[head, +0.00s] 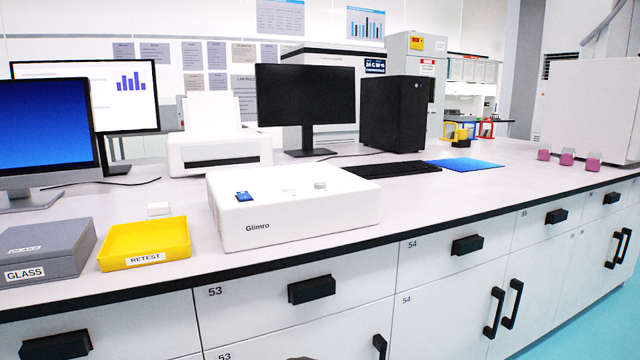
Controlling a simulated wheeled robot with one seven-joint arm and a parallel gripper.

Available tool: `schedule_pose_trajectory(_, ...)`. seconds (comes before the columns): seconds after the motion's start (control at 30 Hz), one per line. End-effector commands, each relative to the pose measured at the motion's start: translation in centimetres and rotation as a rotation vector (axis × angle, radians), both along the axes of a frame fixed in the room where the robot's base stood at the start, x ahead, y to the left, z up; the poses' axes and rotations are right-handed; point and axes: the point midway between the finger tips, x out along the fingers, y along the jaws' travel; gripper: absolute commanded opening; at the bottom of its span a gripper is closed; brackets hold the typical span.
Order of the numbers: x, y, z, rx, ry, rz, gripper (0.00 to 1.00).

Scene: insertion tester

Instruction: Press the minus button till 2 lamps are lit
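A white box marked Glimro (295,212) stands on the bench in the middle of the head view. A small blue panel (244,196) with tiny white marks sits at the left of its top. A round whitish knob or button (320,185) stands on the top near the middle, and a fainter raised part (289,188) is left of it. I cannot make out which part is the minus button, nor any lamps or how many are lit.
A yellow RETEST tray (146,262), a grey GLASS box (45,250) and a small white block (158,209) are to the left. A printer (215,155), monitors and a black keyboard (393,168) stand behind.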

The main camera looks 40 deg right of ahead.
Motion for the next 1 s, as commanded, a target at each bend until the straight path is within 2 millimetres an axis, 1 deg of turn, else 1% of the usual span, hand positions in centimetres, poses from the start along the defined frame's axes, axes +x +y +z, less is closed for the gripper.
schedule_pose_trajectory(0.03,0.00,0.00,0.00,0.000,0.000,0.000,0.20)
schedule_pose_trajectory(0.2,0.00,0.00,0.00,0.000,0.000,0.000,0.00)
schedule_pose_trajectory(1.0,0.00,0.00,0.00,0.000,0.000,0.000,0.00)
